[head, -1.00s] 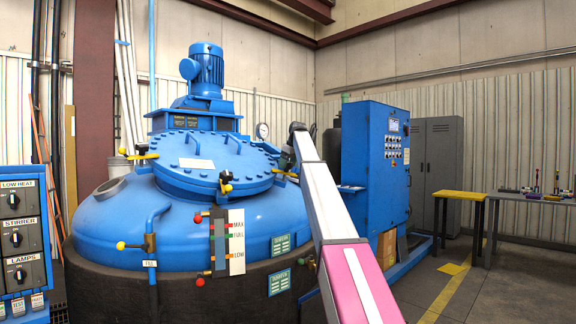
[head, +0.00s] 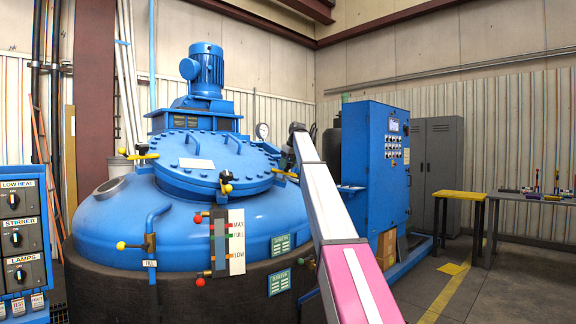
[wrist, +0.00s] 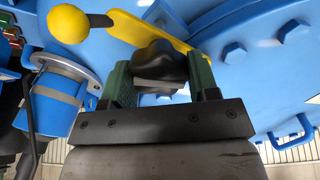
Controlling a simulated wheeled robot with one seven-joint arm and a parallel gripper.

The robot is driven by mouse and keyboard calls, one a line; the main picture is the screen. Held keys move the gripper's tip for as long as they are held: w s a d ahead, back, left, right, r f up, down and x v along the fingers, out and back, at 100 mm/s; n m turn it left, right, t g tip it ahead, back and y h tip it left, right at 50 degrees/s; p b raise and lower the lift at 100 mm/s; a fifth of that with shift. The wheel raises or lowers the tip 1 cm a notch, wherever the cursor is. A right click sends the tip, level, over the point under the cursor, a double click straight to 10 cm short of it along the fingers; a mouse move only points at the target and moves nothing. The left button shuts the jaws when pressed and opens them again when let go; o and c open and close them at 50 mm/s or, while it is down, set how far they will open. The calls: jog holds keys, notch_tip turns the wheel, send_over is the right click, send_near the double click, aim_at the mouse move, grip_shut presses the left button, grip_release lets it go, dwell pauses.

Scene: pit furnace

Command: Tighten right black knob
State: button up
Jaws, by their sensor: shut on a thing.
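In the wrist view, a black lobed knob (wrist: 158,66) sits between the green fingers of my gripper (wrist: 160,82), which is shut on it. The knob is on a flat yellow bar (wrist: 160,33) on the blue lid. In the head view, the right yellow bar (head: 287,174) shows at the lid's right edge beside my arm. The knob and fingertips are mostly hidden or too small there. The front black knob (head: 226,177) and the left black knob (head: 142,148) stand free at the lid's rim.
A yellow ball handle (wrist: 68,24) is close to my gripper in the wrist view. The bolted blue lid (head: 215,160) covers the furnace vessel (head: 180,215). A blue control cabinet (head: 375,165) stands right of my arm.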

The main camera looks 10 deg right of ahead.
jog(key=m, duration=0.4)
jog(key=shift+d+m, duration=0.1)
jog(key=shift+m, duration=1.4)
jog(key=o, duration=0.9)
jog(key=shift+r, duration=0.1)
jog(key=v, duration=1)
jog(key=shift+s+d+r, duration=0.1)
jog(key=shift+r, duration=0.2)
jog(key=shift+s, duration=0.1)
